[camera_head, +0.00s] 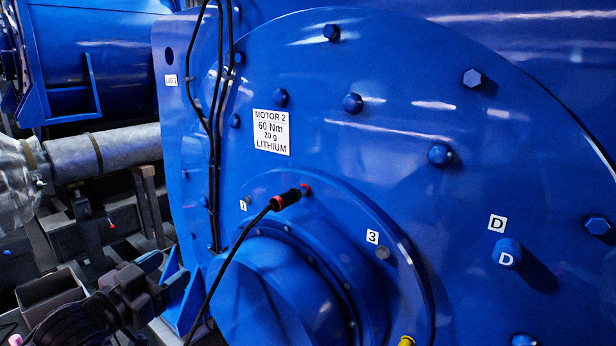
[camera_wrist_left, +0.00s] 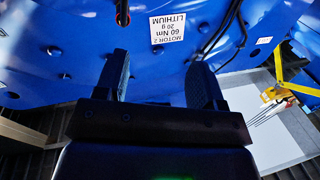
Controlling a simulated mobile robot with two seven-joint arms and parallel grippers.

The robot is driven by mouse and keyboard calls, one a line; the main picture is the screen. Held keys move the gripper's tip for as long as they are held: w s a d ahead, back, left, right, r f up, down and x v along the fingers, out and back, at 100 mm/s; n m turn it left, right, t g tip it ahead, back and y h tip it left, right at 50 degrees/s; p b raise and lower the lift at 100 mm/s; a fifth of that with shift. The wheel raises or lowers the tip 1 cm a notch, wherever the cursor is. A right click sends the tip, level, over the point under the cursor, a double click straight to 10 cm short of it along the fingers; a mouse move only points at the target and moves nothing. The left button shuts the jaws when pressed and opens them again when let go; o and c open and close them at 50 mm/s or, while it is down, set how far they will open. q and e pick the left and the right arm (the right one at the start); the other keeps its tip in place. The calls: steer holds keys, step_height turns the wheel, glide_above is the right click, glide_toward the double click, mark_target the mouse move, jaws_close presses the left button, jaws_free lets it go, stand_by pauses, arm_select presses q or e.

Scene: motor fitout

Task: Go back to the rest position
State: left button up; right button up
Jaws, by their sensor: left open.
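The large blue motor (camera_head: 330,120) fills most of the head view and bears a "MOTOR 2, 60 Nm, 20 g, LITHIUM" label (camera_head: 271,132). A black cable with a red-banded connector (camera_head: 287,199) meets the motor face between the marks 1 and 3. My left gripper (camera_head: 166,272) is at the lower left, beside the motor's lower flange and apart from the connector. In the left wrist view its two fingers (camera_wrist_left: 158,80) are spread with nothing between them, and the motor label (camera_wrist_left: 167,32) shows upside down beyond. My right gripper is not in view.
Several blue bolts stand out from the motor face, one marked D (camera_head: 507,253). Black cables (camera_head: 214,130) run down its left side. A grey wrapped pipe (camera_head: 105,152) and an open box (camera_head: 50,288) are at the left. A yellow item (camera_wrist_left: 285,93) shows in the wrist view.

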arm_select(q)
steer(key=s+a+f+n+g+y, duration=0.1)
steer(key=s+a+f+y, duration=0.2)
steer(key=f, duration=0.8)
steer(key=s+f+n+y, duration=0.25)
steer(key=s+f, duration=0.25)
steer(key=f, duration=0.6)
steer(key=s+f+n+g+y, duration=0.3)
steer(key=s+f, duration=1)
steer(key=s, duration=0.2)
steer(key=shift+d+g+b, duration=0.3)
steer(key=shift+b, duration=0.15)
steer(key=shift+w, duration=0.1)
steer(key=c, duration=0.4)
steer(key=shift+f+n, duration=0.1)
steer(key=shift+n, duration=0.15)
